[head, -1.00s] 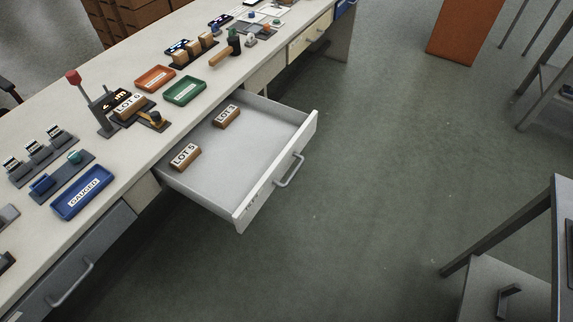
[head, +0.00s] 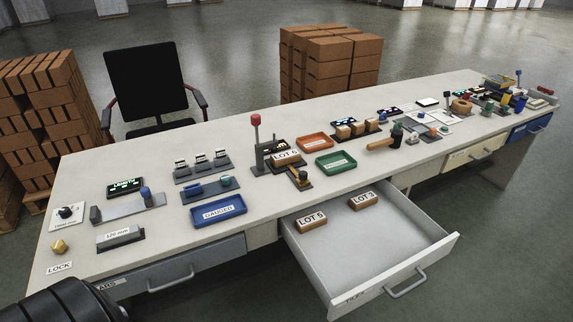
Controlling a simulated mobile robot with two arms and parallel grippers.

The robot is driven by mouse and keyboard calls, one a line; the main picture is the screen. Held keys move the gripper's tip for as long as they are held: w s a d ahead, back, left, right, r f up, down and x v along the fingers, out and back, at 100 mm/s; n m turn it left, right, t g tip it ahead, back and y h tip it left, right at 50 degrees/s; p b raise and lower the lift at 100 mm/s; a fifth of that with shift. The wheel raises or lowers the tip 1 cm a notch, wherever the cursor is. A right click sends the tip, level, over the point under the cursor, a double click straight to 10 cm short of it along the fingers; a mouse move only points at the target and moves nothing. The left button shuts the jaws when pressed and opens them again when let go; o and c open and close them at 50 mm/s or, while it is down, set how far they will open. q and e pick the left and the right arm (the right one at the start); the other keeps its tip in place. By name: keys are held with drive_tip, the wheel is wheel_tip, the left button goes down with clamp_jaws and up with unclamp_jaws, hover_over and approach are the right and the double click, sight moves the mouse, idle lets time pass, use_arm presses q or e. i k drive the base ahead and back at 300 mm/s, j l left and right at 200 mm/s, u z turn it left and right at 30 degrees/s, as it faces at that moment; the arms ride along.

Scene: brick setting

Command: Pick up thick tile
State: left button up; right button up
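An open drawer (head: 332,262) in the workbench holds two brown tiles with white labels. The LOT 5 tile (head: 311,224) lies nearer the left wall, and the other tile (head: 363,202), whose label looks like LOT 3, lies farther back to its right. A tile labelled LOT 6 (head: 286,158) sits on the dark device with a red-knobbed lever (head: 256,121). I cannot tell which tile is the thick one. Neither gripper shows; a black ribbed part of my own arm is at the bottom left.
On the bench (head: 150,165) are a blue GAUGED tray (head: 219,212), an orange tray (head: 316,141), a green tray (head: 337,161) and a wooden-handled mallet (head: 382,144). A chair (head: 150,85) and brick stacks (head: 329,65) stand behind. The floor right of the drawer looks clear.

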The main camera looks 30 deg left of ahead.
sight(285, 158)
drive_tip(key=u, duration=0.3)
drive_tip(key=i+l+u, duration=0.15)
drive_tip(key=u, duration=0.25)
drive_tip(key=i+l+u, duration=0.1)
drive_tip(key=l+u, duration=0.4)
drive_tip(key=u, duration=0.25)
drive_tip(key=i+l+u, duration=0.1)
drive_tip(key=l+u, duration=0.3)
drive_tip(key=l, duration=1.05)
drive_tip(key=k+l+u, duration=0.1)
drive_tip(key=l+u, duration=0.3)
drive_tip(key=l, duration=1.05)
